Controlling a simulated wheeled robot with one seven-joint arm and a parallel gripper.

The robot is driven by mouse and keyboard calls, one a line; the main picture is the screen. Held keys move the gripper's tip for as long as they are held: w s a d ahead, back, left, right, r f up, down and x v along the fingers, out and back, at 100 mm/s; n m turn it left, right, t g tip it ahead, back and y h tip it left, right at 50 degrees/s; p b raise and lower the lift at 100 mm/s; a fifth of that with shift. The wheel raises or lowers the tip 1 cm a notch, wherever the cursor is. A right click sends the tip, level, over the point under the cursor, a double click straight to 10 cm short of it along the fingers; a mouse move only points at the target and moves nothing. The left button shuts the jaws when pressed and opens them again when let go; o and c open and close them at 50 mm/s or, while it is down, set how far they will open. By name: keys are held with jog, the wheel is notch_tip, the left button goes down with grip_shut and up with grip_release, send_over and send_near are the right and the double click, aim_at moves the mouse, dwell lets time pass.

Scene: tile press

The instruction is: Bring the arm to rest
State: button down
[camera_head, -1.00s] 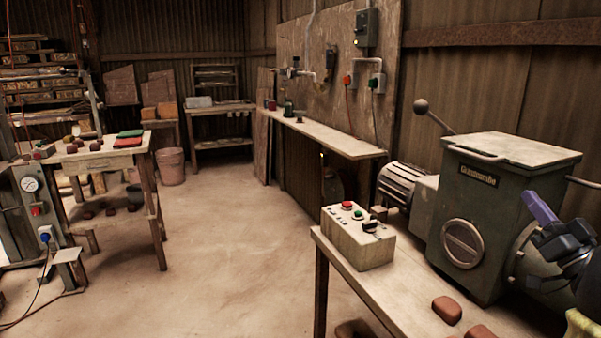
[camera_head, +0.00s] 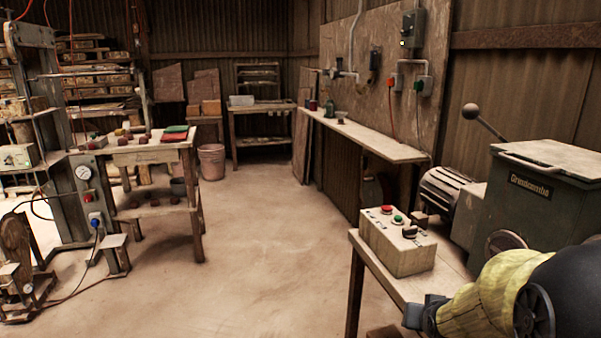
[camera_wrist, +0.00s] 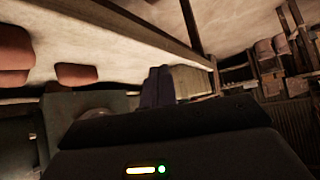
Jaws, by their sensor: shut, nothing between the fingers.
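My gripper shows in the wrist view, its two dark purple fingers (camera_wrist: 158,84) closed together with nothing between them. In the head view, my arm with its yellow sleeve is bent at the lower right, in front of the green machine. A dark part of it shows low beside the bench, but the fingers cannot be made out there. In the wrist view, brick-red pieces (camera_wrist: 76,74) lie to the left of the fingers, apart from them.
A control box (camera_head: 396,243) with red and green buttons stands on the bench near my arm. The green machine (camera_head: 535,205) with a lever is behind it. A press (camera_head: 82,190) and a work table (camera_head: 150,156) stand left. The middle floor is clear.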

jog(key=s+a+f+n+g+y+p, duration=0.1)
jog(key=s+a+f+n+g, duration=0.15)
jog(key=s+a, duration=0.4)
jog(key=s+a+f+n+g+y, duration=0.1)
jog(key=s+a+f+g, duration=0.3)
jog(key=s, duration=0.3)
jog(key=w+p+v, duration=0.3)
jog(key=p+v, duration=1.3)
jog(key=w+r+p+v, duration=0.1)
jog(key=w+p+v, duration=0.3)
jog(key=p+v, duration=1.1)
jog(key=shift+a+r+p, duration=0.35)
jog(key=shift+r+p, duration=0.05)
jog(key=shift+r, duration=0.25)
